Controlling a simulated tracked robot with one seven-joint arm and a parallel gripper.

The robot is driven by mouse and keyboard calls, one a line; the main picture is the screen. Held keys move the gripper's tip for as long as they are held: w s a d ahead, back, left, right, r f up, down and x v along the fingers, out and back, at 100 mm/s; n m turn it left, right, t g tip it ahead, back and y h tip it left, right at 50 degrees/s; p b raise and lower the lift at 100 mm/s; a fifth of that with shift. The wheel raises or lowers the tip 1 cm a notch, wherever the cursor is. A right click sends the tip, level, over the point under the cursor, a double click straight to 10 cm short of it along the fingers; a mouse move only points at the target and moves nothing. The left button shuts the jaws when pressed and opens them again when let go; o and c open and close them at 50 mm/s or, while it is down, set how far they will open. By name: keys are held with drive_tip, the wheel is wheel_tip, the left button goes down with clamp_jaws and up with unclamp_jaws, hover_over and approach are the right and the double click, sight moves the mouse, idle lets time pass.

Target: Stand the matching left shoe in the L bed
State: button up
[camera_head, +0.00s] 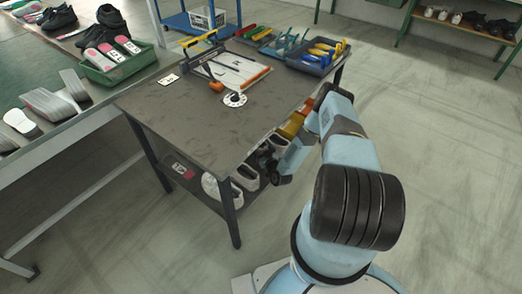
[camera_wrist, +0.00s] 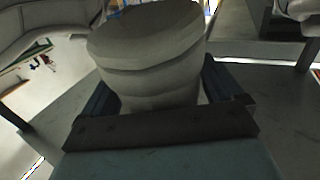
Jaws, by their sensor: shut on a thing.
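My gripper (camera_wrist: 158,88) is shut on a pale grey, rounded, banded thing (camera_wrist: 145,50) that fills the middle of the wrist view, with a dark finger on each side. I cannot tell whether it is a shoe, or a left one. In the head view my gripper (camera_head: 272,162) is low beside the workbench, by its lower shelf, and what it holds is hard to make out. Black shoes (camera_head: 110,17) stand on the table at the upper left. No bed marked L can be made out.
A green tray (camera_head: 125,68) is on the left table.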

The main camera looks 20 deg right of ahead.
drive_tip(key=shift+f, duration=0.35)
drive_tip(key=shift+f, duration=0.65)
drive_tip(key=o, duration=0.9)
drive_tip(key=shift+o, duration=0.2)
drive_tip(key=shift+r, duration=0.55)
drive_tip(key=s+d, duration=0.2)
drive_tip(key=s, duration=1)
drive_tip(key=shift+d, duration=0.15)
